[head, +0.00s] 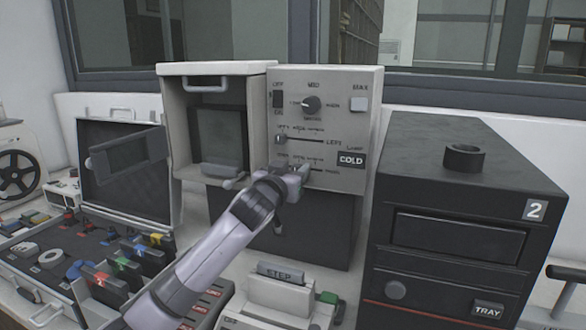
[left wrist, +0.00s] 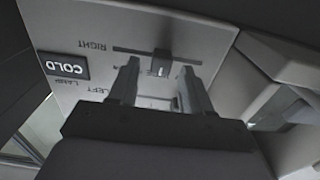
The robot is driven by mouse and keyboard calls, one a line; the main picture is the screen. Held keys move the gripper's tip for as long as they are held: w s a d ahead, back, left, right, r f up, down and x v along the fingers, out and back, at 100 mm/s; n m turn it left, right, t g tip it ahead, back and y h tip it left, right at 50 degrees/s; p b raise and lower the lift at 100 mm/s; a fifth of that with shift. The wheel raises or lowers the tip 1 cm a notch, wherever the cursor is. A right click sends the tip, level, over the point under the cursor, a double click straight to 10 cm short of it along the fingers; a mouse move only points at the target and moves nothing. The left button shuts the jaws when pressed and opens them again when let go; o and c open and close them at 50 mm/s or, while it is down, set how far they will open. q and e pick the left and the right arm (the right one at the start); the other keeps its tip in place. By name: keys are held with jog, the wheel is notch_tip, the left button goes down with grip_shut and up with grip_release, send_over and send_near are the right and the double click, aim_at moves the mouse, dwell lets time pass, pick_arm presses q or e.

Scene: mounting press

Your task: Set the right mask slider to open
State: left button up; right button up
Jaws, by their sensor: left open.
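The control panel (head: 322,100) has two horizontal slider slots, the left mask slider's above the right mask slider's. The left slider knob (head: 281,139) stands at the left end of its slot. My left gripper (head: 293,171) is at the lower slot and hides the right slider's knob in the head view. In the left wrist view, which is upside down, the dark right slider knob (left wrist: 162,63) sits near the middle of its slot. My open left fingertips (left wrist: 158,70) are on either side of it, apparently with gaps. My right gripper is not in view.
A COLD lamp (head: 351,160) is right of the slots, with a mode knob (head: 311,104) above. An open viewing box (head: 218,125) adjoins the panel at left. A black unit (head: 460,215) marked 2 stands right. An open case (head: 60,255) lies at left.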

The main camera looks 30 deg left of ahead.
pick_arm(q)
jog(key=shift+w, duration=0.2)
grip_shut()
jog(key=a, duration=0.2)
jog(key=s+a, duration=0.1)
jog(key=a, duration=0.1)
jog(key=shift+a, duration=0.2)
grip_release()
jog(key=shift+a, duration=0.1)
